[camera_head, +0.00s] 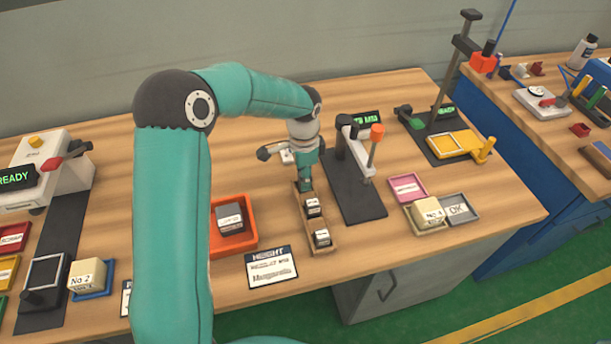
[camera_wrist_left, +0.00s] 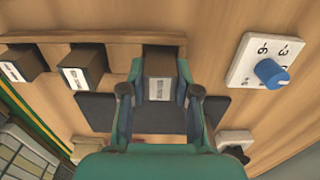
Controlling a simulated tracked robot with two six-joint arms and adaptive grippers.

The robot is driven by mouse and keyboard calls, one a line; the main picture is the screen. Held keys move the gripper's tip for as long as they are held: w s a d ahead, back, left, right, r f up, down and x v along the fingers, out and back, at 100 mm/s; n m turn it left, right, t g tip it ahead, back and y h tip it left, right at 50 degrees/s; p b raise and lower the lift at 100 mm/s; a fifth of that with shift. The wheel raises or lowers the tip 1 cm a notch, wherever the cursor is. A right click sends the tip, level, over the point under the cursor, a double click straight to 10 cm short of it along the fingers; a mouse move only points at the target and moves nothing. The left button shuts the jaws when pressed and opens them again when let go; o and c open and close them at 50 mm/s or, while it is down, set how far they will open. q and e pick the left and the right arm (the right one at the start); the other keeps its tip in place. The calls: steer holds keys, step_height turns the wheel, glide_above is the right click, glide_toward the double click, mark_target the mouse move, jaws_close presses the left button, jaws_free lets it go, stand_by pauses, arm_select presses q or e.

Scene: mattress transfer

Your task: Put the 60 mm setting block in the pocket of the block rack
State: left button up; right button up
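The block rack (camera_head: 329,248) is a narrow wooden strip on the bench, and its edge also shows in the left wrist view (camera_wrist_left: 110,37). Two dark blocks with white labels, a middle one (camera_head: 313,207) and a near one (camera_head: 321,238), stand in it. My left gripper (camera_head: 305,186) points down at the rack's far end. In the left wrist view its fingers (camera_wrist_left: 160,88) are on both sides of a third dark block (camera_wrist_left: 159,64), seemingly touching it. That block is at the rack's end position; its label is too small to read. Whether it is fully seated is unclear. My right gripper is out of view.
An orange tray (camera_head: 248,246) with a grey block (camera_head: 230,218) lies left of the rack. A gauge stand on a dark base (camera_head: 352,200) is close to the right. A white plate with a blue knob (camera_wrist_left: 270,72) is beyond the gripper. A sign (camera_head: 271,268) lies in front.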

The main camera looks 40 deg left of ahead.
arm_select(q)
steer(key=o, duration=0.4)
step_height(320, 180, up, 12)
steer(key=shift+r, duration=0.1)
stand_by(0.5)
stand_by(0.3)
